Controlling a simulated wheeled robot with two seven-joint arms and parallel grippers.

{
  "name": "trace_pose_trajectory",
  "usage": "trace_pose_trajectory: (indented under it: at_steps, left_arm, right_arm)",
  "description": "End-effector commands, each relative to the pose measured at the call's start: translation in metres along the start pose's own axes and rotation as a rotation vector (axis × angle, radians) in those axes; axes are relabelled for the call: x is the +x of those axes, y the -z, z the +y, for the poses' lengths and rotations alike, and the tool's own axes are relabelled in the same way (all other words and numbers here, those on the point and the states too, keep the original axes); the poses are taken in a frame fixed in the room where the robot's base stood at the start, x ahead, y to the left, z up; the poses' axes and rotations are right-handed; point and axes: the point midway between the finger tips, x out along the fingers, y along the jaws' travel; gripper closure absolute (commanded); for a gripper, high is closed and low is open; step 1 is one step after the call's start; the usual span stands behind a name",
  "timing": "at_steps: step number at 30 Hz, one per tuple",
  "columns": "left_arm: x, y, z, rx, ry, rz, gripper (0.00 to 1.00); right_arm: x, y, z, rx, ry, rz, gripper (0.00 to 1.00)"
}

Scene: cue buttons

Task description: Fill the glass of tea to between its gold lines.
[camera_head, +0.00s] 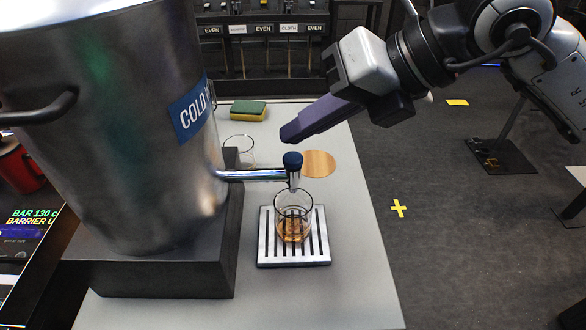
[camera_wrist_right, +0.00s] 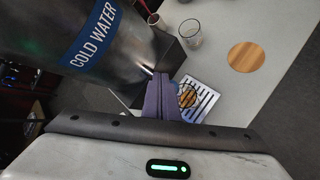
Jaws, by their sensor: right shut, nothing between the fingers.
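The glass of tea (camera_head: 293,222) stands upright on the slotted drip tray (camera_head: 264,250), under the spout of the tap (camera_head: 255,175). Amber liquid shows in its lower part; I cannot make out the gold lines clearly. The tap has a dark blue knob (camera_head: 292,160) and comes from a big steel urn (camera_head: 110,110) labelled COLD WATER. My right gripper (camera_head: 290,132) is shut and empty, its purple fingers above and just behind the knob, apparently not touching it. In the right wrist view, the fingers (camera_wrist_right: 163,98) partly hide the glass (camera_wrist_right: 187,97). My left gripper is not in view.
A clear, apparently empty glass (camera_head: 240,148) stands behind the tap; it also shows in the right wrist view (camera_wrist_right: 190,34). A round wooden coaster (camera_head: 319,163) and a sponge (camera_head: 248,110) lie farther back. The counter (camera_head: 345,290) is clear in front and right of the tray.

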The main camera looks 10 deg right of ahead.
Motion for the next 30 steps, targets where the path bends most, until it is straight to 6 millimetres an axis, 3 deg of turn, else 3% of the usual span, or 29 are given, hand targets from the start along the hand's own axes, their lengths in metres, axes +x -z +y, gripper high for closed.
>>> trace_pose_trajectory:
  at_steps: [10,30]
  left_arm:
    - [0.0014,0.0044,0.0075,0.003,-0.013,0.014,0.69]
    - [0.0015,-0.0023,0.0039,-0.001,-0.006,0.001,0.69]
  right_arm:
    - [0.0055,0.0036,-0.0039,0.001,0.000,-0.001,1.00]
    - [0.0055,0.0037,-0.0038,0.000,0.000,0.000,1.00]
